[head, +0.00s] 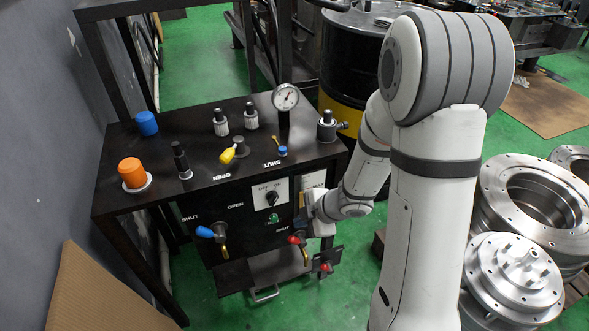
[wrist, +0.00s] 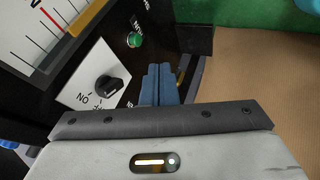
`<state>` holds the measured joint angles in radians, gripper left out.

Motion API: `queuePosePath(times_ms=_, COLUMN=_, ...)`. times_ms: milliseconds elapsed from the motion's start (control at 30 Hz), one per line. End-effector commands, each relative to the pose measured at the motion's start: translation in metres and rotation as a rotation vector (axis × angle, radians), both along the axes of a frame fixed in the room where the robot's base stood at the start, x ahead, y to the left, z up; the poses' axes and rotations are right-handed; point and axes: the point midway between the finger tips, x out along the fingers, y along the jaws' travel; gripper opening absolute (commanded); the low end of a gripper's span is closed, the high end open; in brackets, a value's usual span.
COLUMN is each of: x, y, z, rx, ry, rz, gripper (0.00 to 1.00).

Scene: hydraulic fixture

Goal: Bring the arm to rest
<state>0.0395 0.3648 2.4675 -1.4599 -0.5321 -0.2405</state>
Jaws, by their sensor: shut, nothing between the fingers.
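My gripper (head: 301,212) is close to the front face of the black hydraulic fixture (head: 240,186), at the right of its switch panel. In the wrist view its two blue fingers (wrist: 160,84) are together with nothing between them. The black rotary switch (wrist: 108,86) on its white plate and the green button (wrist: 134,40) lie to the left of the fingers there. I see no contact with either. My white arm stands in the right half of the head view, bent down toward the fixture, and hides part of its right end.
Valves with a blue handle (head: 205,232) and a red handle (head: 294,239) stick out from the fixture's front. An orange knob (head: 131,171) and a pressure gauge (head: 285,97) stand on top. A black drum (head: 349,62) is behind; metal flanges (head: 519,277) are at right.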

Motion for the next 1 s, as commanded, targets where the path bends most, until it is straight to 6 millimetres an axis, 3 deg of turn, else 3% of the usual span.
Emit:
queuePosePath(times_ms=167, x=0.003, y=-0.003, z=0.006, rx=-0.008, ry=-0.006, rz=-0.017, gripper=0.0)
queuePosePath(times_ms=267, x=0.013, y=-0.014, z=0.03, rx=-0.041, ry=-0.03, rz=-0.103, gripper=0.0)
queuePosePath(times_ms=400, x=0.031, y=-0.05, z=0.095, rx=-0.12, ry=-0.073, rz=-0.366, gripper=0.0)
queuePosePath(times_ms=533, x=0.028, y=-0.09, z=0.164, rx=-0.163, ry=-0.076, rz=-0.679, gripper=0.0)
queuePosePath(times_ms=667, x=0.004, y=-0.119, z=0.226, rx=-0.158, ry=-0.026, rz=-0.976, gripper=0.0)
queuePosePath(times_ms=767, x=-0.025, y=-0.13, z=0.268, rx=-0.123, ry=0.049, rz=-1.186, gripper=0.0)
queuePosePath(times_ms=900, x=-0.074, y=-0.128, z=0.317, rx=-0.043, ry=0.206, rz=-1.428, gripper=0.0)
queuePosePath(times_ms=1000, x=-0.106, y=-0.117, z=0.343, rx=0.018, ry=0.333, rz=-1.543, gripper=0.0)
